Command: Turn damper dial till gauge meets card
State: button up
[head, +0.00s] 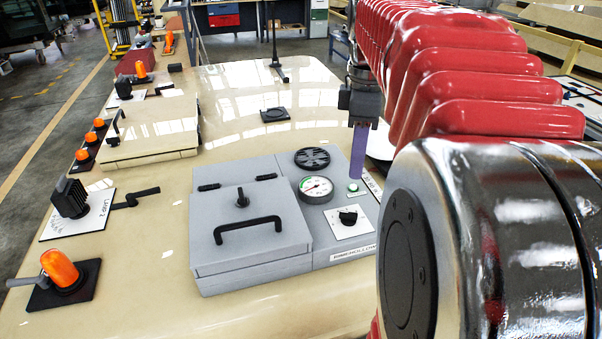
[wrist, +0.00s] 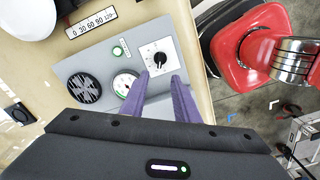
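The black damper dial (head: 348,217) sits on a white plate on the grey panel; it also shows in the wrist view (wrist: 160,59). The round gauge (head: 316,188) with a green arc is behind and left of it; in the wrist view the gauge (wrist: 123,84) is partly covered by a finger. Its needle reading is too small to tell. A white card (wrist: 91,25) reads 0 30 60 90 120; my arm partly hides it in the head view. My gripper (head: 357,177) points down with purple fingers apart and empty, above the panel near the dial; it also shows in the wrist view (wrist: 161,76).
A green button (head: 353,187) and a round black vent (head: 312,158) sit near the gauge. A grey lidded box (head: 250,256) with a black handle adjoins the panel on the left. Orange beacons (head: 61,269) and a lever stand at the left edge. The beige top behind is largely clear.

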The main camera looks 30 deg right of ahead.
aim_at(350, 212)
notch_tip(350, 212, down, 14)
jog(key=shift+r, duration=0.15)
dwell(0.5)
jog(key=shift+c, duration=0.3)
grip_shut()
